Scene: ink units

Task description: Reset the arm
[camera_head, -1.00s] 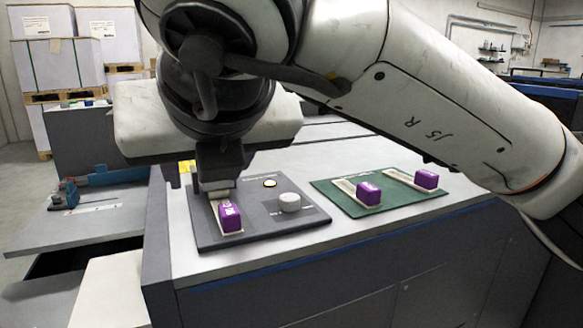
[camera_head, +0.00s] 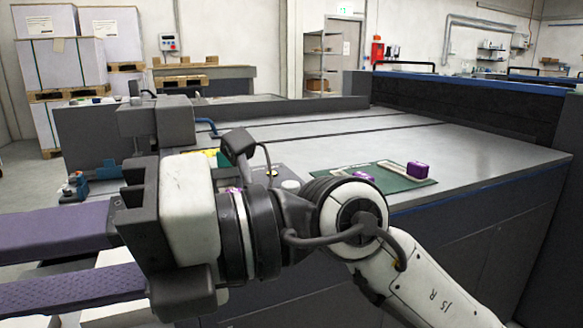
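My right arm comes in from the lower right, and its gripper (camera_head: 50,262) points to the left edge of the view. Its two long purple-grey fingers are spread apart with nothing seen between them; their tips run out of the picture. Two purple ink units, a nearer one (camera_head: 363,177) and a farther one (camera_head: 418,170), sit on the green mat (camera_head: 392,180). A purple bit of another ink unit (camera_head: 234,190) shows behind my wrist; the dark plate under it is mostly hidden. My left gripper is not in view.
The long grey machine top (camera_head: 480,150) is clear around and behind the mat. A white knob (camera_head: 291,185) shows just above my arm. Blue-handled gear (camera_head: 75,187) stands at the left. Boxes on pallets (camera_head: 60,60) stand at the back left.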

